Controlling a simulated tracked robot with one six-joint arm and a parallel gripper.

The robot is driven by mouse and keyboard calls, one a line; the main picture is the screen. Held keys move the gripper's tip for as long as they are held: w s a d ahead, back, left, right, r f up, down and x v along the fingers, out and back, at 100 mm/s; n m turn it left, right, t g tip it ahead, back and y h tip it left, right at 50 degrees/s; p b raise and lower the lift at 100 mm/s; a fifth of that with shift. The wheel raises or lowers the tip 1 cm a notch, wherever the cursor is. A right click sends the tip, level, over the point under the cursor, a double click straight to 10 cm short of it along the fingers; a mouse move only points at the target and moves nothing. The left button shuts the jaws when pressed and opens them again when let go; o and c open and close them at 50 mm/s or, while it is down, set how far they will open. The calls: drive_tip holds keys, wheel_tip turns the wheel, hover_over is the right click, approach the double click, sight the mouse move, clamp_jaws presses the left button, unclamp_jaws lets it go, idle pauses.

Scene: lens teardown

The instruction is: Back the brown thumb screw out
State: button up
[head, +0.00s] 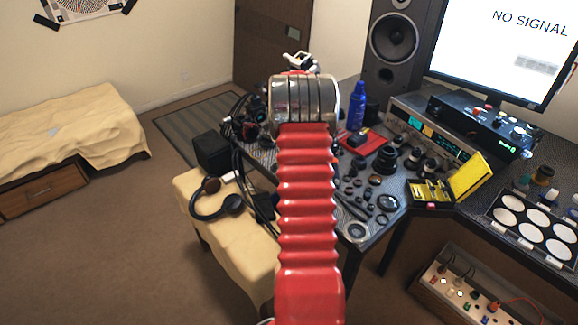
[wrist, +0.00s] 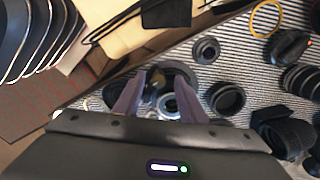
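My gripper (wrist: 160,88) shows in the wrist view with its two dark fingers apart, above the striped desk top. Between and just beyond the fingers are dark round lens parts, one with a grey metal ring (wrist: 169,104). I cannot tell whether the fingers touch them. I cannot make out a brown thumb screw in either view; it may be hidden or too small to see. In the head view my red arm covers the middle, and the gripper cannot be made out there.
Loose lens parts lie on the desk (head: 350,205), including a black ring (wrist: 228,98) right of my gripper. A yellow ring (wrist: 266,19) lies farther off. A red tray (head: 366,142), blue bottle (head: 357,106) and open yellow case (head: 468,178) stand around. A cloth-covered table (head: 215,235) is at left.

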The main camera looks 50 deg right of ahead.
clamp_jaws()
drive_tip(key=shift+a+r, duration=0.1)
drive_tip(key=shift+a, duration=0.35)
drive_tip(key=shift+d, duration=0.4)
